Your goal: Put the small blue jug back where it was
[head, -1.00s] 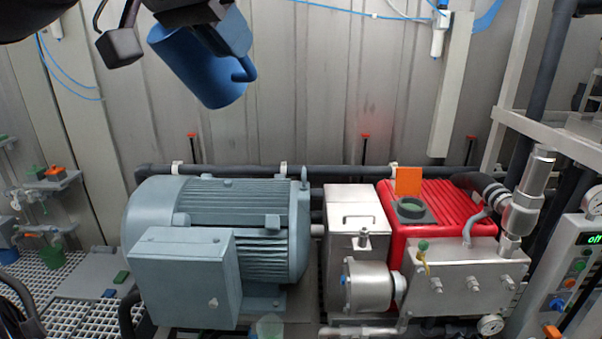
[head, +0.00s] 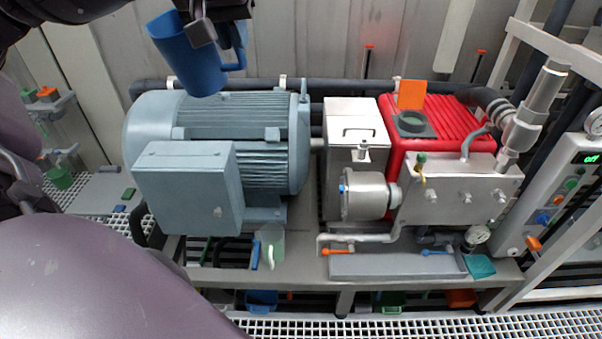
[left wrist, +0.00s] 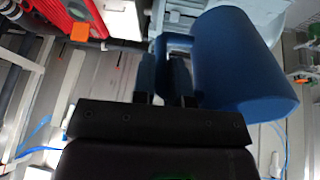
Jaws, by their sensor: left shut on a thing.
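The small blue jug (head: 190,58) is at the upper left of the head view, tilted, in the air. It overlaps the top of the grey motor in the picture; I see no contact. My left gripper (head: 235,38) is shut on the jug's handle. In the left wrist view the jug (left wrist: 245,60) lies to the right of the gripper fingers (left wrist: 165,75), which are at its handle. The arm hides part of the jug's top in the head view. My right gripper is not in view.
The grey motor (head: 187,187) and red pump (head: 455,120) fill the middle of the bench. A clear greenish jug (head: 271,240) stands at the front edge (head: 300,270). A blue bin (head: 262,300) is below. A green cup (head: 60,177) is at the left.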

